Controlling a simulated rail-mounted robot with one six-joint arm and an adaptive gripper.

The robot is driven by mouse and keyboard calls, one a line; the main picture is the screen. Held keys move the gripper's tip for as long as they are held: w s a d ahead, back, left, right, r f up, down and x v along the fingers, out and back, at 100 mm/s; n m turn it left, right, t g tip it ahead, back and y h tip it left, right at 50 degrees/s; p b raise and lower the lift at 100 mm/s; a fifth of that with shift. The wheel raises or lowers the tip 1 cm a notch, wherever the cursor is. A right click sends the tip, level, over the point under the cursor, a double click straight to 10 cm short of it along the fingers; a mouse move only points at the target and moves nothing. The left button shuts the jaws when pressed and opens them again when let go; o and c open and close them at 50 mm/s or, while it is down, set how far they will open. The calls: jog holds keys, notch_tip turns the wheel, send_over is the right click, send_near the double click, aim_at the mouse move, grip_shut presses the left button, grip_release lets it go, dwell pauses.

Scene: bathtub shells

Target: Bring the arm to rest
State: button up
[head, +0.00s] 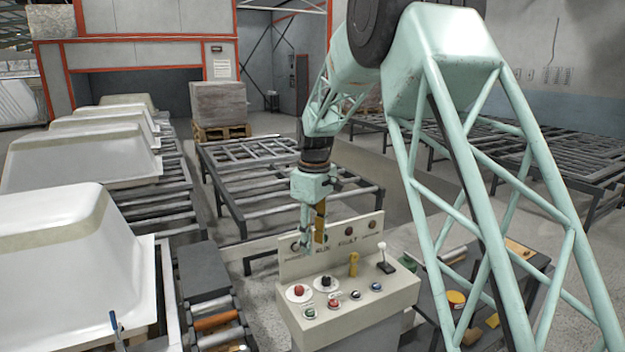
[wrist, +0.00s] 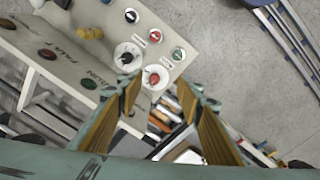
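My arm, pale green with lattice links, reaches down from the upper right in the head view. My gripper (head: 313,238) points down over the beige control console (head: 350,312), in front of its raised back plate in the picture. In the wrist view my gripper (wrist: 163,88) has its two fingers apart with nothing between them. The red button (wrist: 154,77) and black knob (wrist: 127,57) on the console show just beyond the fingertips. I see no contact with the console, though the exact clearance is hard to tell.
White bathtub shells (head: 75,250) stand on the roller conveyor (head: 160,205) at left. An empty roller table (head: 290,190) is behind the console. A yellow lever (head: 353,264) and a joystick (head: 385,262) stick up from the console. A wrapped stack (head: 218,103) stands on a pallet farther back.

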jog(key=s+d+r+m+t+b, duration=0.1)
jog(key=s+d+r+m, duration=0.1)
jog(key=s+d+r, duration=0.55)
jog(key=s+d+r+m+b, duration=0.15)
jog(key=s+r, duration=0.25)
jog(key=s, duration=0.6)
jog(key=s+d+r+m+t+b, duration=0.1)
jog(key=s+d+r+m, duration=0.1)
jog(key=s+d+r, duration=0.55)
jog(key=s+d+f+m+b, duration=0.1)
jog(key=s+d+f+m, duration=0.1)
jog(key=s, duration=1.4)
jog(key=s+d+f+m+t+b, duration=0.1)
jog(key=s+f+m, duration=0.3)
jog(key=s, duration=1.3)
jog(key=shift+d+f+b, duration=0.3)
jog(key=shift+d+b, duration=0.15)
jog(key=shift+d, duration=0.2)
jog(key=shift+f, duration=0.1)
notch_tip(320, 180, down, 13)
jog(key=b, duration=1.3)
